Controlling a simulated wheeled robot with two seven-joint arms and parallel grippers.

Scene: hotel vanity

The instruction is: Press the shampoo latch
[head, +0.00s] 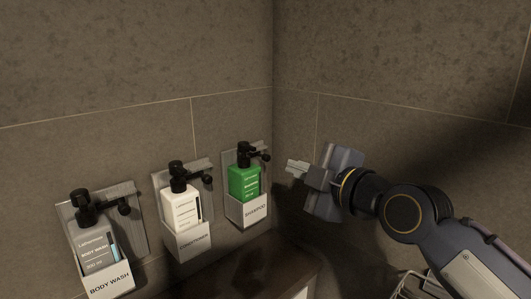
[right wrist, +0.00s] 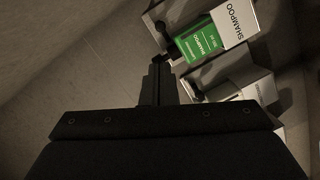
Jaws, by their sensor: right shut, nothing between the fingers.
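The green shampoo bottle (head: 244,181) stands in a wall holder labelled SHAMPOO (head: 252,211), nearest the tiled corner. Its black pump top (head: 245,154) has a dark latch (head: 265,156) with a round knob on its right side. My right gripper (head: 291,164) is shut and empty, a little to the right of the latch and apart from it in the head view. In the right wrist view the shut fingers (right wrist: 158,70) point up toward the green shampoo bottle (right wrist: 200,40), close to its dark pump top. My left gripper is not in view.
A white conditioner bottle (head: 181,207) and a grey body wash bottle (head: 93,247) stand in similar wall holders to the left, each with a black pump and latch. A tiled wall (head: 420,80) runs behind my right arm. A wire rack (head: 415,284) shows at the lower right.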

